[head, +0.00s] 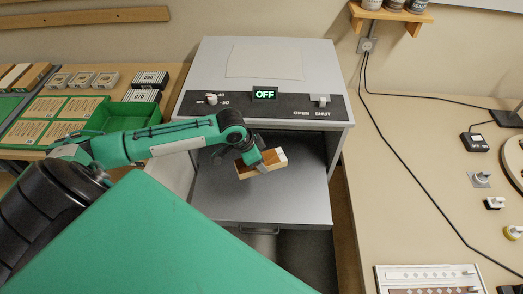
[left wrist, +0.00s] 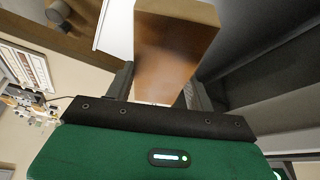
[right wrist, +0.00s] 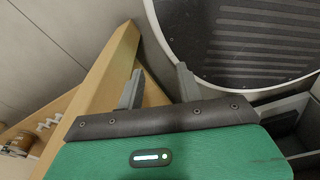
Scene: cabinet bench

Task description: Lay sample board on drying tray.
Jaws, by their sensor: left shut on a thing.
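The sample board (head: 249,170), brown with a whitish end, is in my left gripper (head: 262,160) at the open front of the grey cabinet. In the left wrist view the brown board (left wrist: 177,45) stands out between the two fingers of the left gripper (left wrist: 158,88), which is shut on it. The drying tray (head: 285,205), a flat grey slab, lies below the board in the cabinet opening. I cannot tell whether the board touches it. My right gripper (right wrist: 160,85) is open and empty in the right wrist view; the head view does not show it.
The cabinet (head: 200,75) has a panel reading OFF (head: 264,94) and a switch (head: 320,101) marked OPEN and SHUT. A green bin (head: 115,118) and several boards are at left. The right bench holds a cable, small parts and a white panel (head: 430,279).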

